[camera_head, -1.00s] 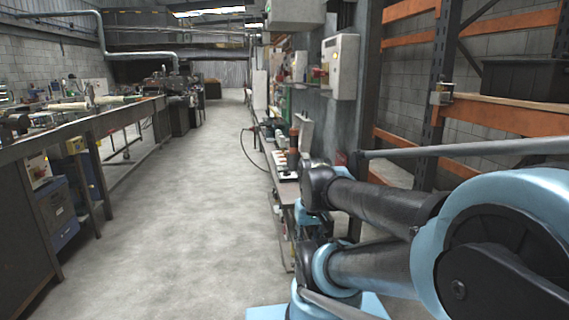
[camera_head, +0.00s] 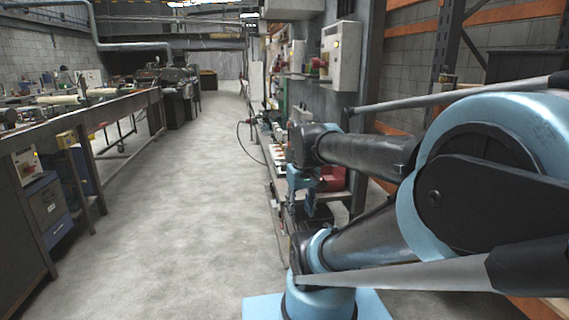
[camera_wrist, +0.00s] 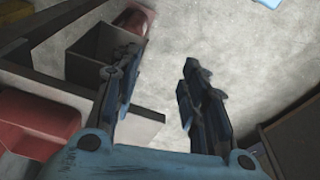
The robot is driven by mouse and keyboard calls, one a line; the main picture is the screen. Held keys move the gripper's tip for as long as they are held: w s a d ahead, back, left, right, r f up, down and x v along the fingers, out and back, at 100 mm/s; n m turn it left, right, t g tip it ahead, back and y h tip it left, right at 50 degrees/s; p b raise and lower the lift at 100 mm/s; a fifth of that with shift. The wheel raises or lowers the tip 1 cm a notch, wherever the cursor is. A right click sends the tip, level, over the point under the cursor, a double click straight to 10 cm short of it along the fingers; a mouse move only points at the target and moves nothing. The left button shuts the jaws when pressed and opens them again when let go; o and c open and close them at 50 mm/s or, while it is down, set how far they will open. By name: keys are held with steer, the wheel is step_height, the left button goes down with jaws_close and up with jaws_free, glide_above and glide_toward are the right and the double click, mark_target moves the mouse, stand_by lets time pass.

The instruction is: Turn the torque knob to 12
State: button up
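I cannot make out a torque knob in either view. My gripper shows in the wrist view (camera_wrist: 161,60) with its two dark fingers spread apart. Nothing is between them, and the pale concrete floor shows beyond the gap. In the head view, the blue end of my arm hangs beside the right-hand workbench (camera_head: 279,185), and the fingers are too small to read there. My arm hides part of that bench and whatever stands behind it.
A red object (camera_head: 333,178) is near the bench, behind my arm. A white wall box (camera_head: 340,58) hangs above. A long workbench (camera_head: 80,115) lines the left side. The floor aisle (camera_head: 190,180) between is clear. The wrist view shows an open grey box (camera_wrist: 97,47) and a red object (camera_wrist: 38,122).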

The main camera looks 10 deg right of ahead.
steer(key=w+r+n+g, duration=0.1)
steer(key=w+r+n, duration=0.2)
steer(key=w+r, duration=0.55)
steer(key=w+r+n, duration=0.4)
steer(key=w+r, duration=0.1)
steer(key=w, duration=0.7)
steer(key=w+r+n+g, duration=0.1)
steer(key=w+r+n, duration=0.2)
steer(key=w+r, duration=0.55)
steer(key=f, duration=0.6)
steer(key=w+f, duration=0.1)
steer(key=f, duration=1.1)
steer(key=shift+w+d, duration=0.35)
steer(key=shift+w, duration=0.05)
steer(key=c, duration=0.8)
